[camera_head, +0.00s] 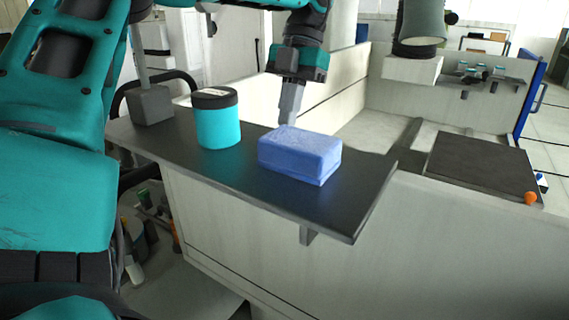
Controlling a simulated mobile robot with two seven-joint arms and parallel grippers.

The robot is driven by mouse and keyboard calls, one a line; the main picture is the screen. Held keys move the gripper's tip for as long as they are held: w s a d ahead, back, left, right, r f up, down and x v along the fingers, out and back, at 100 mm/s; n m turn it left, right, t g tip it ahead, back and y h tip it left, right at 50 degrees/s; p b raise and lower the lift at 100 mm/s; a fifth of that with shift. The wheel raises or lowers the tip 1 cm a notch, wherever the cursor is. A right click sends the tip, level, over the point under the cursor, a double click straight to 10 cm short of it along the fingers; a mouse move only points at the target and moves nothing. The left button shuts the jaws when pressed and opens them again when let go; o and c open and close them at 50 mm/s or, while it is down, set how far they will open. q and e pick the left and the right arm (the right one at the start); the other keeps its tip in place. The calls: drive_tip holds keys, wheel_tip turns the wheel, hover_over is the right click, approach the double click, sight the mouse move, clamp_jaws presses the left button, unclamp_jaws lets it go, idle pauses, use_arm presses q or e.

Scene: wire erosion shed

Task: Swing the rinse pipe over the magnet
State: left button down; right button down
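My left gripper (288,122) points down, its fingertips at the far top edge of a blue block (300,155). Its fingers show as one narrow grey shape, so I cannot tell whether they are open or whether they touch the block. A dark flat square plate (480,165), possibly the magnet, lies on the machine at the right. I cannot make out the rinse pipe for certain. A thin grey post (139,55) rises from a grey cube at the left. My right gripper is not in view.
The blue block and a turquoise jar with a black lid (218,120) stand on a dark shelf (345,212). An orange knob (531,198) sits at the plate's near right corner. A grey cylindrical head (418,25) hangs at the back, above a pale block (411,70).

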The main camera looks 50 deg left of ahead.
use_arm(q)
drive_tip(key=shift+f, duration=0.15)
drive_tip(key=x, duration=0.9)
drive_tip(key=shift+s+f, duration=0.2)
drive_tip(key=shift+f, duration=0.15)
